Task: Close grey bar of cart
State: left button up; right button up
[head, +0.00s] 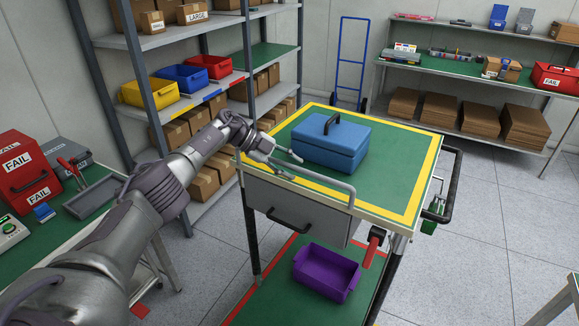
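The cart (398,207) has a green top with a yellow border. Its grey bar (325,178) runs along the near edge above a grey drawer (297,212) and bends down at its right end. My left gripper (293,165) is at the left part of the bar, over the cart's near edge. Its two fingers look spread apart. They partly hide the bar's left end, and I cannot tell whether they touch it. My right gripper is not in view.
A blue toolbox (331,144) stands on the cart top just beyond my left gripper. A purple bin (326,272) sits on the lower shelf. A side table (95,205) with red FAIL boxes is at left. Open floor (480,230) lies to the right.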

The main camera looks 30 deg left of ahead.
pick_arm(q)
jog(key=shift+a, duration=0.15)
jog(key=shift+s+a+r, duration=0.15)
jog(key=shift+a+r, duration=0.05)
jog(key=shift+a, duration=0.05)
jog(key=v, duration=1.1)
